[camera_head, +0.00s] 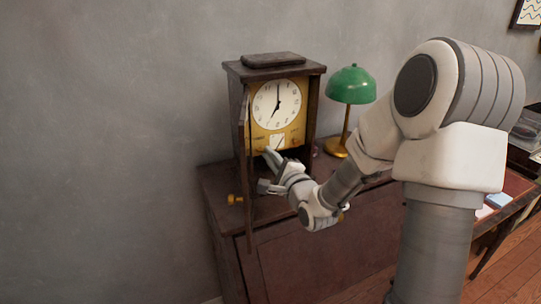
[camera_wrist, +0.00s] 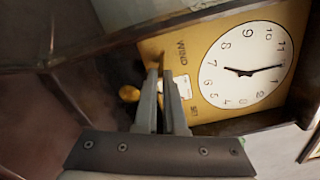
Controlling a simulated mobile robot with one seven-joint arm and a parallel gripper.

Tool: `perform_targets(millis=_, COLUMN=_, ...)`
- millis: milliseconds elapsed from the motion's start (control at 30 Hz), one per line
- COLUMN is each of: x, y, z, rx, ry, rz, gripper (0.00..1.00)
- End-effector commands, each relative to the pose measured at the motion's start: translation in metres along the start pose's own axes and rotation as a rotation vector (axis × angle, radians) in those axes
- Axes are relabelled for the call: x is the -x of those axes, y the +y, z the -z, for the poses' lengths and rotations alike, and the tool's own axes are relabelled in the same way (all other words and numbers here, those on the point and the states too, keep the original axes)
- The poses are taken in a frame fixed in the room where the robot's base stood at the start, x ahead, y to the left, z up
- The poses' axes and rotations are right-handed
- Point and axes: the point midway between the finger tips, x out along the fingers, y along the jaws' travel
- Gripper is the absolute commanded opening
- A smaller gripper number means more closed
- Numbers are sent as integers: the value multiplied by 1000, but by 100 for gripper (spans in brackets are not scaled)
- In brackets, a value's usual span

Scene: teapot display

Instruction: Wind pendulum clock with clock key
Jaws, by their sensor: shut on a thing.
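The pendulum clock (camera_head: 276,64) is a dark wooden case standing on a cabinet, with a white dial (camera_head: 276,104) on a gold plate. Its narrow door (camera_head: 247,175) stands open, seen nearly edge-on. In the wrist view the gold plate (camera_wrist: 207,88) carries the words WIND and SET. My gripper (camera_head: 270,156) is at the lower front of the plate. In the wrist view my gripper (camera_wrist: 162,72) is shut at the WIND side on a small gold piece, apparently the clock key, mostly hidden by the fingers. I cannot tell whether it sits in the winding hole.
A round gold pendulum bob (camera_wrist: 129,93) hangs below the plate in the wrist view. A green lamp (camera_head: 351,85) stands right of the clock. A small gold knob-like thing (camera_head: 235,199) shows left of the door. The cabinet (camera_head: 310,255) is below; bare wall is at left.

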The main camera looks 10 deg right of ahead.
Motion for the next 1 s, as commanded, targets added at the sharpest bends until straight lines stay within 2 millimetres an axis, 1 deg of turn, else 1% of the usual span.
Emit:
perform_targets(millis=233, x=0, y=-1, z=0, rx=1, ry=-1, rz=3, gripper=0)
perform_targets(millis=267, x=0, y=-1, z=0, rx=1, ry=-1, rz=2, gripper=13)
perform_targets(millis=300, x=0, y=-1, z=0, rx=1, ry=-1, rz=2, gripper=20)
perform_targets(millis=400, x=0, y=-1, z=0, rx=1, ry=-1, rz=2, gripper=38)
perform_targets(millis=1000, x=-3, y=1, z=-2, rx=1, ry=-1, rz=0, gripper=38)
